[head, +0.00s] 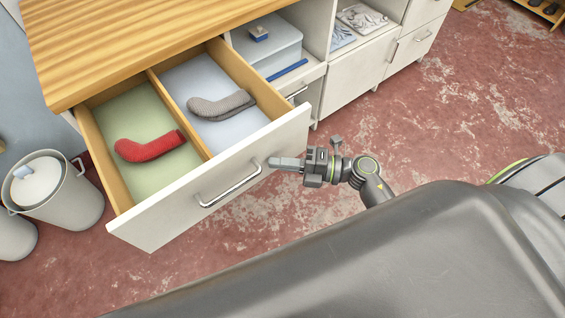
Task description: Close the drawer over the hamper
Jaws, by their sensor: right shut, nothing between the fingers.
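The drawer (150,229) stands pulled out from under the wooden worktop, with a white front and a metal bar handle (229,187). A divider splits it into a green-lined part holding a red sock-like item (150,147) and a pale-lined part holding a grey one (222,105). My right gripper (275,163) is shut and empty, its fingertips at the drawer front just right of the handle's upper end. I cannot tell whether they touch it. The hamper (78,200) is a grey bin with a lid, on the floor left of the drawer. My left gripper is not in view.
The wooden worktop (140,35) overhangs the drawer. Right of it are open shelves with a grey box (268,48) and folded cloths (362,18), and white cabinet doors (355,82). Another bin (15,237) stands at the left edge. The red floor (450,120) at right is clear.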

